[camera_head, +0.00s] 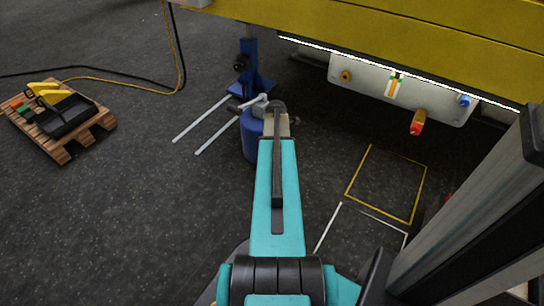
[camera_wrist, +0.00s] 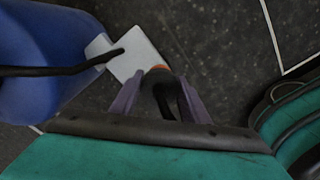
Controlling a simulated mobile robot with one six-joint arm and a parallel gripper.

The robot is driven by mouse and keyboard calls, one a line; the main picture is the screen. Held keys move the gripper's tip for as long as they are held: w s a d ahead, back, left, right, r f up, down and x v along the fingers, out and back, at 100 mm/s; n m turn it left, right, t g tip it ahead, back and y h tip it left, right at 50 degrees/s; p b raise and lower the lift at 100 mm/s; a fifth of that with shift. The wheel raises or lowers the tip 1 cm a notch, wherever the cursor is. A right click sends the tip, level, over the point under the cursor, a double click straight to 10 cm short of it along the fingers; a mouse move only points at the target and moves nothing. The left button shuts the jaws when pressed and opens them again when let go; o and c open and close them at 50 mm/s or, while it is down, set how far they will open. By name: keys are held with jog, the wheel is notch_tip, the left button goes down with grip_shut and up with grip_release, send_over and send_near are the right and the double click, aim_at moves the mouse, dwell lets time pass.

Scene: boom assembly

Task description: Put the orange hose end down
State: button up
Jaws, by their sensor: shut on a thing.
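In the wrist view my gripper (camera_wrist: 157,82) is shut, its two purple fingers on either side of a dark hose piece. A small bit of orange, the orange hose end (camera_wrist: 158,69), shows at the fingertips. Most of it is hidden by the fingers and the dark piece. In the head view my teal arm reaches forward, and the fingers and the hose end cannot be made out there. A blue drum (camera_head: 251,138) stands by the far end of the arm; a large blue shape (camera_wrist: 40,60) fills the left of the wrist view.
A pale panel (camera_head: 375,86) under the yellow boom (camera_head: 400,35) bears yellow, blue and red-orange fittings. A yellow floor outline (camera_head: 386,184) lies right of my arm. A wooden pallet (camera_head: 62,150) with parts stands left. Open floor lies between pallet and arm.

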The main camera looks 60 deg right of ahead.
jog(key=shift+w+d+f+b, duration=0.15)
jog(key=shift+w+d+b, duration=0.25)
jog(key=shift+w+d, duration=0.5)
jog(key=shift+w+d+f+b, duration=0.1)
jog(key=shift+w+d+b, duration=0.3)
jog(key=shift+w+d, duration=0.5)
jog(key=shift+f+b, duration=1.2)
jog(key=shift+f, duration=0.55)
jog(key=o, duration=1.5)
jog(key=shift+f, duration=0.1)
